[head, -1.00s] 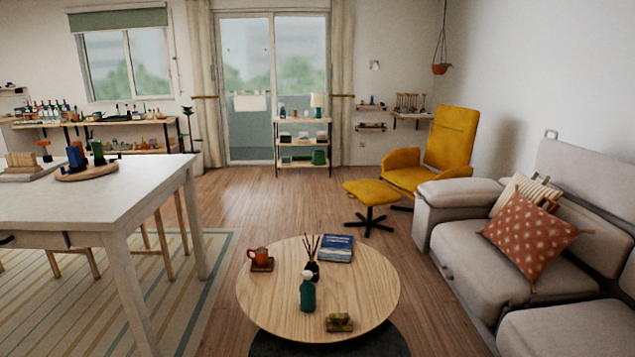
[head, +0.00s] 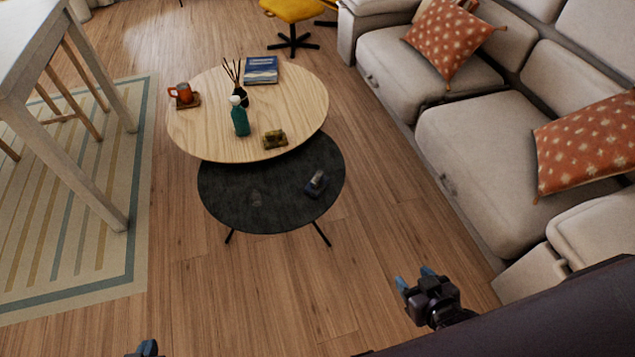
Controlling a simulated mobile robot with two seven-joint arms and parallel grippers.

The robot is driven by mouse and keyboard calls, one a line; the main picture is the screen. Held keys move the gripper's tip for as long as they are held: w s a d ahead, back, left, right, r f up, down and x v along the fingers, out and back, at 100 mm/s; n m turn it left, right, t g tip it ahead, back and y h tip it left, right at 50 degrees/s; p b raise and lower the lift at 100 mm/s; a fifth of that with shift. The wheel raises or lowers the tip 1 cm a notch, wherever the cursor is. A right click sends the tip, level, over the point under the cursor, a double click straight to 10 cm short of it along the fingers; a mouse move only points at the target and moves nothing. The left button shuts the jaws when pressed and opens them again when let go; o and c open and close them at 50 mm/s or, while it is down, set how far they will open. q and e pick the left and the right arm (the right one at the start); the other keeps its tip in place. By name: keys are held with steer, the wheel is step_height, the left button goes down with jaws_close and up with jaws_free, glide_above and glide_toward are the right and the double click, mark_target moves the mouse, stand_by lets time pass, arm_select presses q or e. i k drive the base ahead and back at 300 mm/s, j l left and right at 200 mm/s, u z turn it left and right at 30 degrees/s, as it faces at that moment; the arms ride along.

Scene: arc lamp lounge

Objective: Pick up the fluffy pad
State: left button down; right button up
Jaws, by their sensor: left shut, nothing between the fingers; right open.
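An orange cushion with pale dots (head: 585,145) lies on the near part of the sofa at the right. A similar orange cushion (head: 445,42) leans farther back on the same sofa, with part of another cushion behind it. I cannot tell which of these is the fluffy pad. My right gripper (head: 415,278) is open and empty over the floor, left of the sofa and apart from both cushions. My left gripper (head: 148,348) shows only its tip at the bottom edge, far from the cushions; it is shut and empty.
The beige sofa (head: 475,150) fills the right side. A round wooden table (head: 205,125) holds a mug, bottle, diffuser, book and small object. A lower black table (head: 285,195) stands in front of it. A white table (head: 35,45) is at left. The front floor is clear.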

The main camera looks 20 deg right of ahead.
mark_target(319, 183)
steer(key=z, duration=0.4)
steer(key=i+j+z, duration=0.15)
steer(key=j+z, duration=0.2)
steer(key=i+j+z, duration=0.1)
steer(key=j+z, duration=0.4)
steer(key=j, duration=0.3)
steer(key=i+j+z, duration=0.15)
steer(key=j, duration=1.45)
steer(key=i+z, duration=0.05)
steer(key=i, duration=0.05)
